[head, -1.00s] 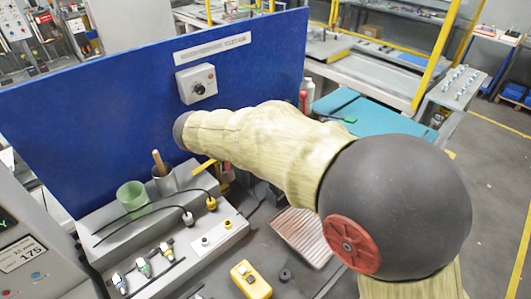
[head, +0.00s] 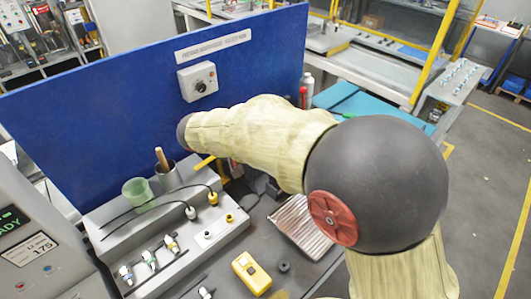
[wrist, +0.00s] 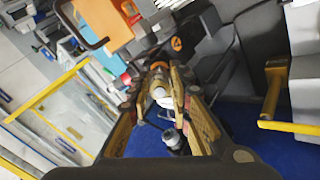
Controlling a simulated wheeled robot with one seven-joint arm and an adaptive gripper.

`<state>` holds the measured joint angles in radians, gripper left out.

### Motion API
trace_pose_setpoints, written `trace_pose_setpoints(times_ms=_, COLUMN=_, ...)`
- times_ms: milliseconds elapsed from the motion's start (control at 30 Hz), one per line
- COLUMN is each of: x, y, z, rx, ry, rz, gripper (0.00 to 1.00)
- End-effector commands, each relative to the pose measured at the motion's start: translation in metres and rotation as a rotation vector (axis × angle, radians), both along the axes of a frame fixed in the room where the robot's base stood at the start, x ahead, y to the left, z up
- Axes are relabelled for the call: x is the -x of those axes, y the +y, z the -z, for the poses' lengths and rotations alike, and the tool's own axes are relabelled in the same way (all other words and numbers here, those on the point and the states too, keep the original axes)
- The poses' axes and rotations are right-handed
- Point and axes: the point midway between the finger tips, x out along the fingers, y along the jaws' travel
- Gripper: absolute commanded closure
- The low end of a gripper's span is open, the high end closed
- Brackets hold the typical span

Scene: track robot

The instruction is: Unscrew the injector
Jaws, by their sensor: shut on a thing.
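In the wrist view, my gripper (wrist: 160,88) has its two yellowish fingers closed around a pale, silvery cylindrical part, which looks like the injector (wrist: 163,100). A grey, dark-ended cylinder (wrist: 173,139) shows just below it between the fingers. I cannot tell whether the two are joined. In the head view, my covered arm hides the gripper and what it holds. Several small injectors with coloured bands, one of them green (head: 149,260), lie in the grey bench fixture (head: 118,222) at the lower left.
A green cup (head: 137,192) and a metal cup (head: 168,179) with a wooden handle stand at the fixture's back. White (head: 190,212) and yellow (head: 212,198) connectors on black cables lie nearby. A yellow device (head: 251,273) and a ribbed tray (head: 300,227) are in front. A blue panel (head: 110,105) stands behind.

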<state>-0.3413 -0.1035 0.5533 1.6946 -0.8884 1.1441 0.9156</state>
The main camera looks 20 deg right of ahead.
Motion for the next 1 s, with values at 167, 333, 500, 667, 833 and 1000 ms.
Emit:
trace_pose_setpoints(times_ms=167, x=0.0006, y=0.0000, z=-0.0006, rx=0.008, ry=0.021, rz=-0.020, gripper=1.00)
trace_pose_setpoints(times_ms=333, x=0.0005, y=0.0002, z=-0.0014, rx=0.028, ry=0.072, rz=-0.075, gripper=1.00)
trace_pose_setpoints(times_ms=500, x=0.0007, y=0.0000, z=-0.0017, rx=0.050, ry=0.123, rz=-0.130, gripper=1.00)
trace_pose_setpoints(times_ms=667, x=0.0006, y=0.0001, z=-0.0019, rx=0.069, ry=0.169, rz=-0.180, gripper=1.00)
trace_pose_setpoints(times_ms=833, x=0.0005, y=0.0003, z=-0.0018, rx=0.090, ry=0.219, rz=-0.234, gripper=1.00)
trace_pose_setpoints(times_ms=1000, x=0.0006, y=0.0001, z=-0.0021, rx=0.110, ry=0.268, rz=-0.287, gripper=1.00)
